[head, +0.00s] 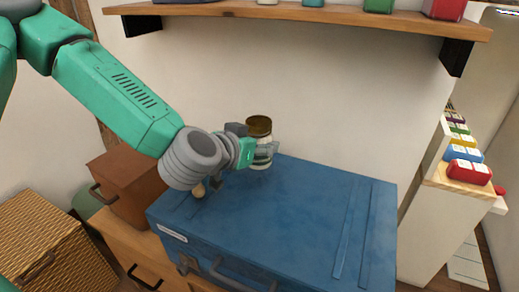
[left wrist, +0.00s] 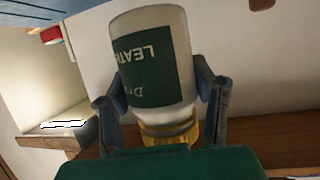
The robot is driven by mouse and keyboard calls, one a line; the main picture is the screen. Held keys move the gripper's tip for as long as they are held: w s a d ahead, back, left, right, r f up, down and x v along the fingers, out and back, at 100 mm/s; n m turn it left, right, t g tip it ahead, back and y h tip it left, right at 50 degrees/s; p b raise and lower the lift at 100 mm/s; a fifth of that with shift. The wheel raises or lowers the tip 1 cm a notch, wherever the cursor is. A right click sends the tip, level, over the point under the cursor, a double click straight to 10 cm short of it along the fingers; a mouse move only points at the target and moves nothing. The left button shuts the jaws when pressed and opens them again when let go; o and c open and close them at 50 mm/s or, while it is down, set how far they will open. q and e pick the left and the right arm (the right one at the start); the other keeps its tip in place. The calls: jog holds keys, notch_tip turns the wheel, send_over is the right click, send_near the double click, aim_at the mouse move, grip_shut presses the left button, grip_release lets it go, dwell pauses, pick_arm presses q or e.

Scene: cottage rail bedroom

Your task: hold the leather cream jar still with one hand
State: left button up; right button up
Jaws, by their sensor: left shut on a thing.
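The leather cream jar (head: 259,125) is a pale jar with a dark gold-brown lid, upright at the back left of the blue chest (head: 290,215). My left gripper (head: 256,147) is shut around the jar's side below the lid. In the left wrist view the jar (left wrist: 155,60) appears upside down, with a green label reading "LEAT". My left gripper's fingers (left wrist: 160,103) stand on both sides of it there. I cannot tell whether the jar's base touches the chest. My right gripper is in neither view.
A wooden shelf (head: 300,12) with several small items runs along the wall above. A brown leather box (head: 128,180) and a wicker basket (head: 50,245) are at left. A white unit (head: 430,200) with several coloured items is at right. Most of the chest lid is clear.

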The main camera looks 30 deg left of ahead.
pick_arm(q)
jog(key=o, duration=0.6)
grip_shut()
